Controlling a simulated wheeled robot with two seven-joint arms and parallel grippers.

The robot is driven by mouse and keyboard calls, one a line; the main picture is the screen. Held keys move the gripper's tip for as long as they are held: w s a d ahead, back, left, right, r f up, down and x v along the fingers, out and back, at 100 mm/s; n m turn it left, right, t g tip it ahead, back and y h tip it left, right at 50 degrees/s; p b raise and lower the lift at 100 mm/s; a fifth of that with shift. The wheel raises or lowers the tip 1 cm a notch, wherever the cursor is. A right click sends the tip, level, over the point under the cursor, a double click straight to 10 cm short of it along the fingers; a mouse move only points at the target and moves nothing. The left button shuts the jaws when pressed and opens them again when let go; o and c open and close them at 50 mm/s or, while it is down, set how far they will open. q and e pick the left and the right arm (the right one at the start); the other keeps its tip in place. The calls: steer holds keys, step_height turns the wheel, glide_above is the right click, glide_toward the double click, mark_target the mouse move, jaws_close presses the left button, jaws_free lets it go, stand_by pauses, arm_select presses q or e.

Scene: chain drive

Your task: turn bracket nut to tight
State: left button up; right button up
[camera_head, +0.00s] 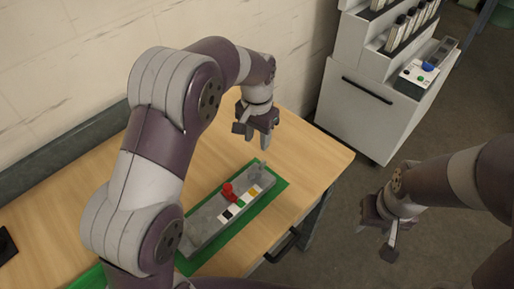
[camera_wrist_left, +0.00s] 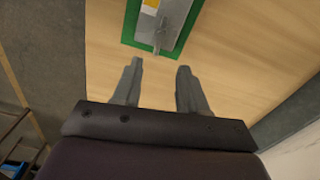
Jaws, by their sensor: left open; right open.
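A long grey fixture (camera_head: 203,225) lies on a green mat (camera_head: 281,184) on the wooden table. A small upright metal part (camera_head: 263,168) stands at its far end. It also shows in the left wrist view (camera_wrist_left: 158,44), near the top centre. I cannot clearly make out the bracket nut. My left gripper (camera_head: 264,139) is open and empty above the table, past the fixture's far end. In the left wrist view its two fingers (camera_wrist_left: 159,68) are apart, with bare wood between them. My right gripper (camera_head: 376,232) is open and empty beyond the table's right side.
A red knob (camera_head: 228,189) and a row of coloured squares (camera_head: 240,202) sit on the fixture. A white cabinet (camera_head: 352,115) with a dark handle stands behind the table's far right corner. A wall borders the table's back. Bare wood (camera_head: 318,158) lies right of the mat.

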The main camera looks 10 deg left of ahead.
arm_select(q)
steer(key=shift+r, duration=0.1)
steer(key=p, duration=0.4)
glide_toward(257, 171)
steer(key=shift+n, duration=0.3)
step_height(257, 171, down, 8)
steer(key=shift+r, duration=0.25)
jaws_close()
